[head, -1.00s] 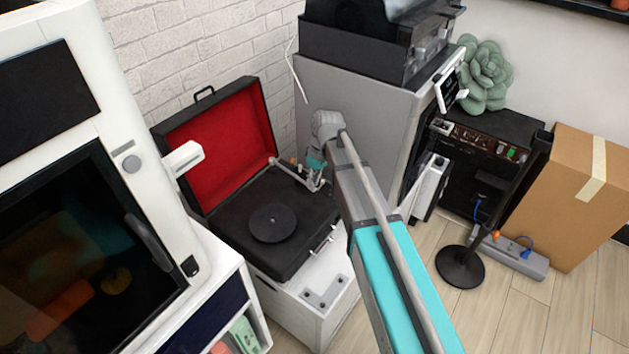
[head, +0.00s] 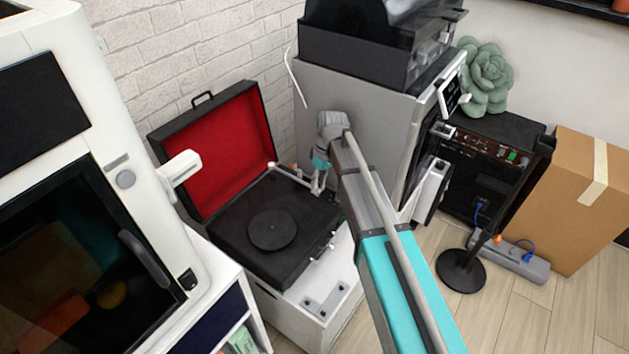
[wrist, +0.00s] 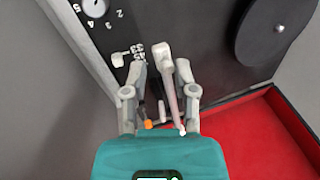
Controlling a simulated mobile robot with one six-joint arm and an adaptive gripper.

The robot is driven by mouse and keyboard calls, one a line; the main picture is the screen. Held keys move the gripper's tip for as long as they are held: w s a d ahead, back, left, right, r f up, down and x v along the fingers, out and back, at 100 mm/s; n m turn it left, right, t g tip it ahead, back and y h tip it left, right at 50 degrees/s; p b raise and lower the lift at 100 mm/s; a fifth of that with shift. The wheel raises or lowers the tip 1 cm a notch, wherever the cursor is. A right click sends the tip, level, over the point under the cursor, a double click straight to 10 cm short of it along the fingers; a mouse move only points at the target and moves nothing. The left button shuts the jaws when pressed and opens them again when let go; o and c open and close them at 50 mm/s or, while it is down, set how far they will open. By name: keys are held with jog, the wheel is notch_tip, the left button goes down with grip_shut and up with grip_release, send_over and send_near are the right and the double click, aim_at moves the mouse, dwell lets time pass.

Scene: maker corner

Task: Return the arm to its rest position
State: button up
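My arm reaches out over an open suitcase record player (head: 240,235) with a red-lined lid (head: 222,150). My gripper (head: 318,188) is low over the right side of its black deck. In the wrist view my gripper (wrist: 161,72) has its two fingers apart. The pale tonearm (wrist: 170,85) shows between the fingers, closer to the right one; I cannot tell whether it touches. The black platter (head: 272,230) is clear of the gripper, and it also shows at the upper right of the wrist view (wrist: 280,28).
A white cabinet-like machine (head: 120,180) stands close on the left. A grey machine (head: 355,110) stands behind the arm. A black amplifier (head: 490,165), a cardboard box (head: 570,200) and a round-based stand (head: 461,271) are on the right. Free floor lies at the lower right.

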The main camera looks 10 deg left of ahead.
jog(key=shift+o, duration=1.1)
jog(key=shift+w, duration=0.15)
jog(key=shift+s+r, duration=0.1)
jog(key=shift+s, duration=0.15)
